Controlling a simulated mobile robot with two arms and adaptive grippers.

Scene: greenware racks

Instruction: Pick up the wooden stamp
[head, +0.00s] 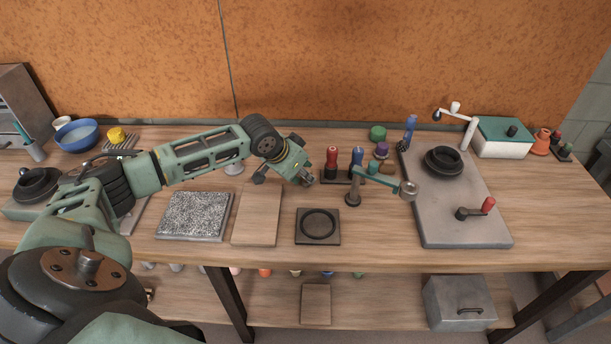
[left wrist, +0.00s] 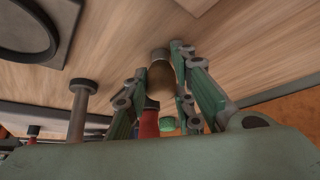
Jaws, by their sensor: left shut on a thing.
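The wooden stamp (left wrist: 161,82), a brown rounded piece with a grey end, sits between the fingers of my left gripper in the left wrist view. My left gripper (left wrist: 160,62) is shut on it. In the head view my left gripper (head: 307,181) is over the middle of the bench, left of the red-handled tool (head: 331,160). The stamp cannot be made out there, and I cannot tell how far it is above the bench. My right gripper is not in view.
A dark square plate with a ring (head: 318,239), a wooden board (head: 257,216) and a speckled slab (head: 195,217) lie in front. A lamp-like jointed arm (head: 380,178) stands right of the gripper. A grey slab (head: 480,222) carries a black round piece (head: 444,161).

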